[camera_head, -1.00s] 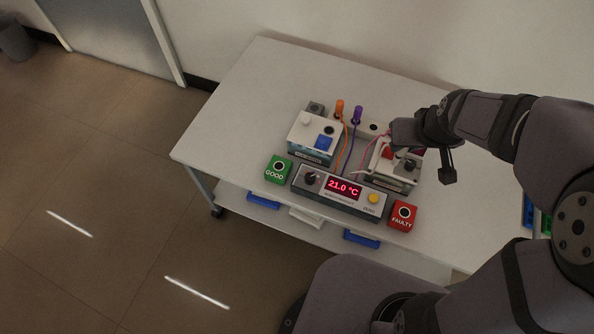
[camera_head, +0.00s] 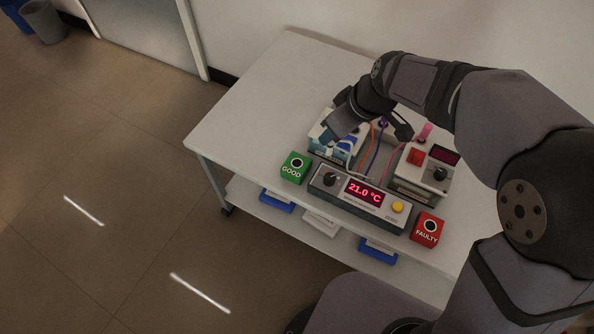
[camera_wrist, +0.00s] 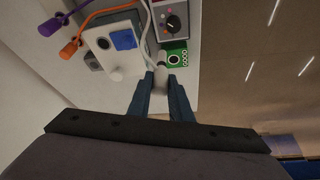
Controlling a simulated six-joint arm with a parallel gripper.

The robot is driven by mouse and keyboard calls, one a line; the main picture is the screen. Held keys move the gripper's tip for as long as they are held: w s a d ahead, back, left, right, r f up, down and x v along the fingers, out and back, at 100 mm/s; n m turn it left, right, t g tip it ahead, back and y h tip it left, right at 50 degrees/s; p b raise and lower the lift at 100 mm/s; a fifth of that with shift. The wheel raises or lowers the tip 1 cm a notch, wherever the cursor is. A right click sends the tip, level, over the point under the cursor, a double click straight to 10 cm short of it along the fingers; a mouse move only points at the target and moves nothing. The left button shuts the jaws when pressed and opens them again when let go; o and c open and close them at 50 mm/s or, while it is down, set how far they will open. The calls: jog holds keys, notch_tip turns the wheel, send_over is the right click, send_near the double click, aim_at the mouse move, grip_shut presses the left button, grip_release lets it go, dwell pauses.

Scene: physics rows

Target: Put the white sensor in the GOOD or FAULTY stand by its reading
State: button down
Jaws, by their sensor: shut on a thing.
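My gripper (camera_wrist: 160,82) is shut on the white sensor (camera_wrist: 161,75), whose pale cable runs up the wrist view. In the head view my gripper (camera_head: 343,132) is over the left box, and I cannot make out the sensor there. The green GOOD stand (camera_head: 295,168) is at the left of the meter, with its hole empty; it also shows in the wrist view (camera_wrist: 176,58). The red FAULTY stand (camera_head: 427,230) is at the right, its hole empty. The meter (camera_head: 362,198) display reads 21.0 °C in red.
The left box (camera_wrist: 112,45) has a blue square and a white knob. Orange (camera_wrist: 70,49) and purple (camera_wrist: 49,27) probes stand behind it. A right box (camera_head: 424,172) has a red square, black knob and dark display; a pink probe (camera_head: 425,131) stands behind. The table's left is clear.

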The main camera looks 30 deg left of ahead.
jog(key=s+a+f+n+g, duration=0.1)
jog(key=a+f+n, duration=0.15)
jog(key=a, duration=0.45)
jog(key=shift+n, duration=0.65)
jog(key=shift+s+d+f+b+x, duration=0.1)
jog(key=shift+d+b+x, duration=0.05)
jog(key=shift+b+x, duration=0.8)
jog(key=shift+s+d+f+b+x, duration=0.1)
jog(key=shift+d+b+x, duration=0.1)
jog(key=shift+b+x, duration=0.7)
jog(key=shift+s+d+b+x, duration=0.1)
jog(key=shift+d+b+x, duration=0.05)
jog(key=shift+b+x, duration=0.8)
jog(key=shift+f+b, duration=1.5)
jog(key=shift+f, duration=0.35)
jog(key=c, duration=1.1)
grip_release()
jog(key=shift+r, duration=0.2)
jog(key=shift+r+p, duration=2.55)
jog(key=shift+r, duration=0.6)
